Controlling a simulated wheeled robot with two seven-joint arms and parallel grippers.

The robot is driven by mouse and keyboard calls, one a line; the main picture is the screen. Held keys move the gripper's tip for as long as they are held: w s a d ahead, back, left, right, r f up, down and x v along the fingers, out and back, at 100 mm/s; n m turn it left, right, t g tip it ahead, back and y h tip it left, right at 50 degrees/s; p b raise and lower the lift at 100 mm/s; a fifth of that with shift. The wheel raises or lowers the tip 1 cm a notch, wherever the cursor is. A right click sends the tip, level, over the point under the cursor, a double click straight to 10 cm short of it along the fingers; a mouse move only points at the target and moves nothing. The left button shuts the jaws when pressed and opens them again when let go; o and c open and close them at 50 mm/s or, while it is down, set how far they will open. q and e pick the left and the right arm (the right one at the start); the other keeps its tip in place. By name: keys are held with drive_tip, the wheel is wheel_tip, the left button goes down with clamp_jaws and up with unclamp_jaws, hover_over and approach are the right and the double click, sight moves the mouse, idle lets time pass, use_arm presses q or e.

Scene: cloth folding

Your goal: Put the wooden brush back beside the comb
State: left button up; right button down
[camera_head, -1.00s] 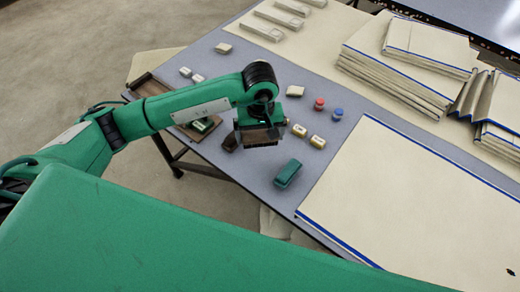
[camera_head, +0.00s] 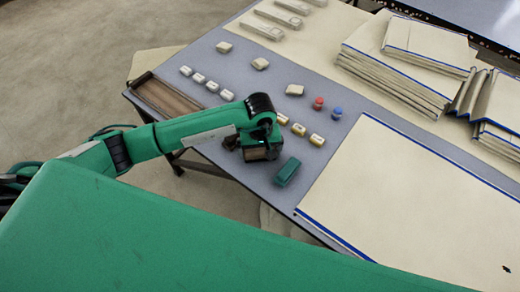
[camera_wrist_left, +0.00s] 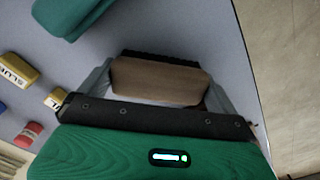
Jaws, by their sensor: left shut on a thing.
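My left gripper (camera_head: 262,157) is low over the front part of the grey table, shut on the wooden brush. In the left wrist view the brush (camera_wrist_left: 155,82) shows a brown wooden face and dark bristles between the gripper's two fingers (camera_wrist_left: 157,88). I cannot tell whether the brush touches the table. A small dark brown item (camera_head: 231,140) lies just left of the gripper, partly hidden by my arm; I cannot tell whether it is the comb. My right gripper is not in view.
A green block (camera_head: 287,171) lies close to the right of the gripper. Several small labelled blocks (camera_head: 299,129), a red jar (camera_head: 318,103) and a blue jar (camera_head: 336,113) stand behind. A brown tray (camera_head: 166,97) is at the left edge. A large cloth (camera_head: 420,190) covers the right.

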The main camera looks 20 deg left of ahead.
sight(260, 150)
use_arm(q)
drive_tip(key=shift+f, duration=0.15)
drive_tip(key=o, duration=0.6)
drive_tip(key=shift+r, duration=0.35)
wheel_tip(260, 150, up, 5)
drive_tip(key=shift+w+f+b, duration=0.1)
drive_tip(key=shift+b, duration=0.35)
drive_tip(key=shift+r+b, duration=0.5)
drive_tip(key=shift+r, duration=2.9)
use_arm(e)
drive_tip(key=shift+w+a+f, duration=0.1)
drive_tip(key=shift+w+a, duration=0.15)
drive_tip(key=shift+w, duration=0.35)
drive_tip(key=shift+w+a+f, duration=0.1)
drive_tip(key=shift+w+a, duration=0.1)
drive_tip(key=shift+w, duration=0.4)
